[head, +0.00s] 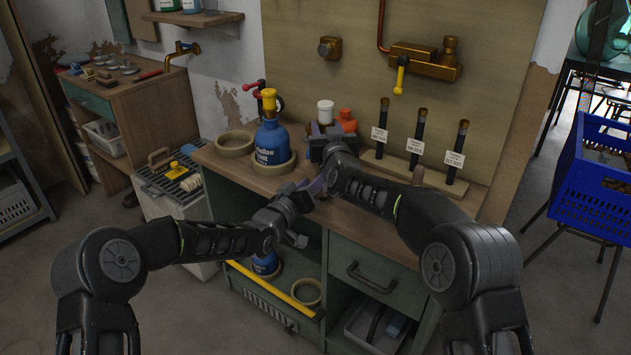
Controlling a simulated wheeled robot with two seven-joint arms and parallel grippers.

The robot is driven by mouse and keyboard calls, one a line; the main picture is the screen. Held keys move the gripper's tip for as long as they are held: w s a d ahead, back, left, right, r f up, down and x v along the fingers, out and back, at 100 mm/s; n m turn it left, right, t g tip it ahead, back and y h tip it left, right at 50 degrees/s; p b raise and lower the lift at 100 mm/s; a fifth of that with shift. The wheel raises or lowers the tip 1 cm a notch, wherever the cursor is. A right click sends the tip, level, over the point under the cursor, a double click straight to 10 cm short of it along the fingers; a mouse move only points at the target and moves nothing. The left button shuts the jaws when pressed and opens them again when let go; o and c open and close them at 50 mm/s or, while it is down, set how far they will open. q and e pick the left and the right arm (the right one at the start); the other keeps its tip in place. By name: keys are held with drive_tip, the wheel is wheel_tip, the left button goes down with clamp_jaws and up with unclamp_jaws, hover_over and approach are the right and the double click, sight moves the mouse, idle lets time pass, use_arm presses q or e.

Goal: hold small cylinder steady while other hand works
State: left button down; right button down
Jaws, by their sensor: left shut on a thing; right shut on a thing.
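A blue cylinder (272,147) with a pale label and a yellow top stands upright in a tan ring on the workbench. My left gripper (307,190) is low at the bench's front edge, to the right of and below this cylinder, apart from it. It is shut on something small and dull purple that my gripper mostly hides. My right gripper (318,137) is higher, above the bench just right of the blue cylinder. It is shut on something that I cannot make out. Whether either held thing is a small cylinder, I cannot tell.
An empty tan ring (235,143) lies left of the blue cylinder. A white-capped jar (325,112) and an orange one (346,121) stand behind my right gripper. Several dark labelled tubes stand in a wooden rack (400,170) at right. Another blue cylinder (265,263) sits on the lower shelf.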

use_arm(q)
drive_tip(key=shift+w+a, duration=0.45)
drive_tip(key=shift+a, duration=0.4)
drive_tip(key=shift+w+a, duration=0.4)
drive_tip(key=shift+a, duration=0.45)
drive_tip(key=shift+s+d, duration=0.3)
drive_tip(key=shift+d, duration=0.3)
drive_tip(key=shift+s+d, duration=0.3)
drive_tip(key=shift+d, duration=0.35)
drive_tip(key=shift+s+d, duration=0.3)
drive_tip(key=shift+d, duration=0.3)
drive_tip(key=shift+w+a, duration=0.5)
drive_tip(key=shift+a, duration=0.4)
drive_tip(key=shift+w+a, duration=0.45)
drive_tip(key=shift+a, duration=0.45)
drive_tip(key=v, duration=0.6)
